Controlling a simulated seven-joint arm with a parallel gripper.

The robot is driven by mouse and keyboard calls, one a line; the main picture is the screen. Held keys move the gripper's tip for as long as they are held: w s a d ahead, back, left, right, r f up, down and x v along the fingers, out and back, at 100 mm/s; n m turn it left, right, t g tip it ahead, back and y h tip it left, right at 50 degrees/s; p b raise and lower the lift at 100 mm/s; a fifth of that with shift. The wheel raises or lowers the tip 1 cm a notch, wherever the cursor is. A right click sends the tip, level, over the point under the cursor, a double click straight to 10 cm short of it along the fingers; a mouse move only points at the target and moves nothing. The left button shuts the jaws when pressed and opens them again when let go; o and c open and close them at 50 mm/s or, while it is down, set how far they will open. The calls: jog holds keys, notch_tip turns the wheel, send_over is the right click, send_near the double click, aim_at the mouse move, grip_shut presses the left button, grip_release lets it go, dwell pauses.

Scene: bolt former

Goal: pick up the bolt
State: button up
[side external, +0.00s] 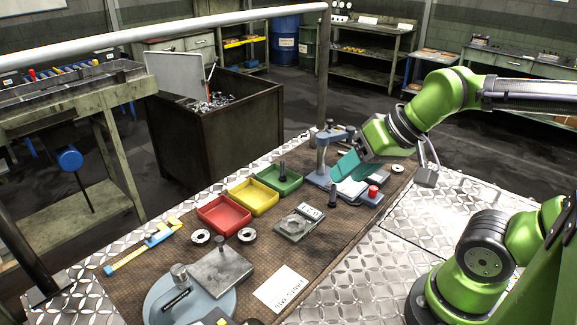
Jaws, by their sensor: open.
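A dark upright bolt-like pin (333,193) stands near the front of the blue-grey gauge stand (317,180), just below and left of my gripper. A second dark upright pin (282,171) stands at the green tray (290,184). A dark threaded piece (176,299) lies on the round blue-grey base (160,310) at the front. I cannot tell which of these is the task's bolt. My gripper (352,171), with teal fingers, is open above the right part of the brown mat. It covers part of the stand, and nothing shows held in it.
Yellow (262,209) and red (241,226) trays stand left of the green one. A metal block (296,224), rings (247,235), a yellow-blue caliper (140,250) and a white card (281,289) lie on the mat (345,235). The mat's right front is bare.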

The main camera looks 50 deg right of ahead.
jog(key=w+d+f+g+h, duration=0.1)
jog(key=w+d+f+g, duration=0.25)
jog(key=w+d, duration=0.35)
jog(key=n+g+h, duration=0.1)
jog(key=n+g, duration=0.1)
jog(key=g, duration=0.2)
send_over(332, 202)
jog(key=shift+t, duration=0.25)
notch_tip(332, 202, down, 13)
jog(key=shift+s+d+r, duration=0.1)
jog(key=shift+d, duration=0.05)
jog(key=shift+w+d+f, duration=0.1)
jog(key=shift+w+f, duration=0.05)
jog(key=shift+f, duration=1.4)
jog(key=shift+w+d+f, duration=0.1)
jog(key=shift+w+f, duration=0.05)
jog(key=shift+f, duration=1.4)
grip_shut()
